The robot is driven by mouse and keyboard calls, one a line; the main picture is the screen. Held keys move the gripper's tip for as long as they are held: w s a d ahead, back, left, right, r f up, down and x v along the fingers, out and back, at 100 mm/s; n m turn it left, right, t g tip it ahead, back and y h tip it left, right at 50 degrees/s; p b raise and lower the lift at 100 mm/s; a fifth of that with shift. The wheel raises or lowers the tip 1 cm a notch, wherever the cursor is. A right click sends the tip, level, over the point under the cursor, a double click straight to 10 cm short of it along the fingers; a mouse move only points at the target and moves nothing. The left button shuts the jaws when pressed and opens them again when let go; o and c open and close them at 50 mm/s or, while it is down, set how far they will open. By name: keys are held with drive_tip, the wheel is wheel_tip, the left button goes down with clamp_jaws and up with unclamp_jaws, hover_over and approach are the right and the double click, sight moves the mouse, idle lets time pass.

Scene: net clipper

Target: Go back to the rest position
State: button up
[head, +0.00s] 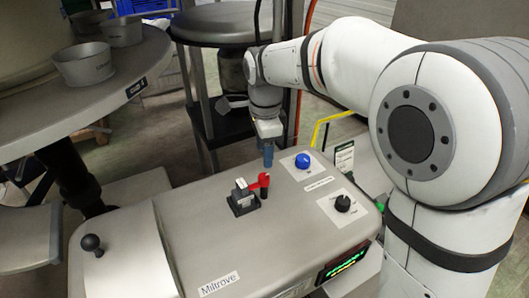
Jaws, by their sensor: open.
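My white arm comes in from the right and bends down over the grey machine (185,250). My gripper (268,162) points downward near the machine's back edge, left of the blue knob (303,160) and behind the red lever (262,183). It is open, with nothing visible between its small bluish fingers. In this view I cannot tell whether the fingertips touch the machine's top. The red lever sits on a black block (243,200).
The machine carries a black dial (342,203), a black ball knob (92,243) and a lit green display (344,262). A round grey table (70,105) with metal cups (83,65) stands at left. A dark round stand (222,25) is behind my gripper.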

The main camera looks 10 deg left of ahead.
drive_tip(key=s+d+r+n+t, duration=0.1)
drive_tip(key=s+d+n, duration=0.2)
drive_tip(key=d, duration=0.4)
drive_tip(key=s+d+n, duration=0.3)
drive_tip(key=s+d, duration=0.1)
drive_tip(key=d, duration=0.3)
drive_tip(key=s+d+f+n+t, duration=0.1)
drive_tip(key=s+d+f+n, duration=0.2)
drive_tip(key=s+d+n, duration=0.4)
drive_tip(key=s+d, duration=0.2)
drive_tip(key=s, duration=0.1)
drive_tip(key=shift+s+d+f+t, duration=0.25)
drive_tip(key=shift+s+d+t, duration=0.05)
drive_tip(key=shift+d, duration=0.05)
idle(0.4)
